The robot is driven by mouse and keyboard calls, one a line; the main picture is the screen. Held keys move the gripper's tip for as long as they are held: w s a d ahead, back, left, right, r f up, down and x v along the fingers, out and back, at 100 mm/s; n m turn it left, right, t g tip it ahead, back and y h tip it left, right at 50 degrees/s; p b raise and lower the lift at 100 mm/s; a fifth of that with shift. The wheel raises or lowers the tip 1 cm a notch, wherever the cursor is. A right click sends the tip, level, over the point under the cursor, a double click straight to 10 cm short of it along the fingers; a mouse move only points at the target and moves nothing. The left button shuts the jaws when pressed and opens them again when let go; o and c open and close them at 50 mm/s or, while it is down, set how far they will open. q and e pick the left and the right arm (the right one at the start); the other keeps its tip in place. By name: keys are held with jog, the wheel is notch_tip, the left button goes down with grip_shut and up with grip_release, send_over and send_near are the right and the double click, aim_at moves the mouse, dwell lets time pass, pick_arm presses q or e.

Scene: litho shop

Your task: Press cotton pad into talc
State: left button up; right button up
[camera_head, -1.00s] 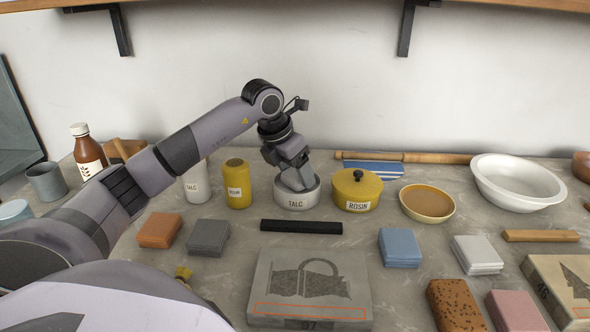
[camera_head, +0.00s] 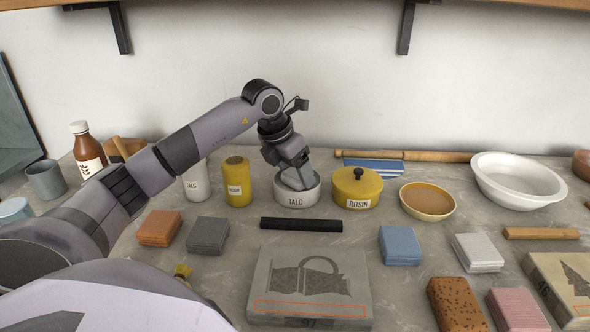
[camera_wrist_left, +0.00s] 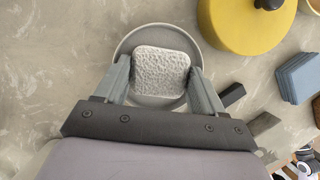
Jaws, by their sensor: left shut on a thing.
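The talc tin (camera_head: 296,201) is a round pale grey bowl labelled TALC, standing on the counter. It also shows in the left wrist view (camera_wrist_left: 124,46). My left gripper (camera_head: 296,181) reaches down into the tin from above. In the left wrist view its two fingers (camera_wrist_left: 160,82) are shut on the cotton pad (camera_wrist_left: 160,70), a white, textured, rounded square. The pad is inside the tin's rim as seen from above. The talc itself is hidden under the pad and fingers, so I cannot tell if they touch. My right gripper is not in view.
A yellow lidded rosin pot (camera_head: 357,188) stands close to the right of the tin. A yellow rosin shaker (camera_head: 237,183) and a white talc shaker (camera_head: 196,184) stand to its left. A black bar (camera_head: 301,225) and a stone slab (camera_head: 310,285) lie in front.

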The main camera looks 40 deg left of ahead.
aim_at(295, 173)
pick_arm(q)
jog(key=shift+r+p, duration=1.15)
jog(key=shift+r, duration=0.05)
jog(key=shift+r+p, duration=0.6)
jog(key=shift+r, duration=0.1)
jog(key=shift+r+p, duration=0.55)
jog(key=shift+r, duration=0.1)
jog(key=shift+r+p, duration=0.85)
jog(key=shift+r, duration=0.1)
